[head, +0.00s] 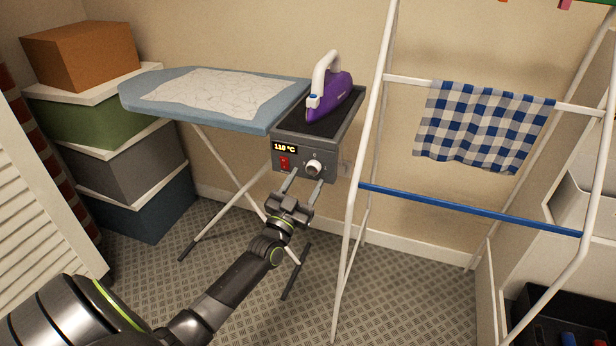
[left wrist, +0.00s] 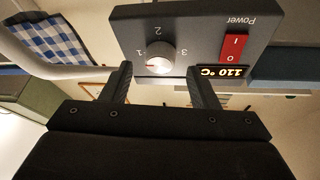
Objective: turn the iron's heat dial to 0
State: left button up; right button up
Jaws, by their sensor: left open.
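The heat dial (head: 313,168) is a pale round knob on the front of the grey iron station (head: 335,130). In the left wrist view the dial (left wrist: 158,58) appears upside down with marks 1, 2 and 3 around it. Its red pointer line points left, near the 1. The display (head: 285,148) reads 110 °C. The purple and white iron (head: 330,92) rests on top of the station. My left gripper (head: 306,181) is open in front of the panel, its two fingers spread either side of the dial's line. I cannot tell whether they touch it. My right gripper is not in view.
A red power switch (left wrist: 234,47) is beside the dial, under the display. The ironing board (head: 180,120) extends left. A drying rack (head: 366,150) with a checked cloth (head: 480,125) stands close on the right. Stacked boxes (head: 100,120) fill the left corner.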

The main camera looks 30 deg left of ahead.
pick_arm(q)
jog(key=shift+x, duration=1)
jog(key=c, duration=1)
jog(key=shift+o, duration=0.2)
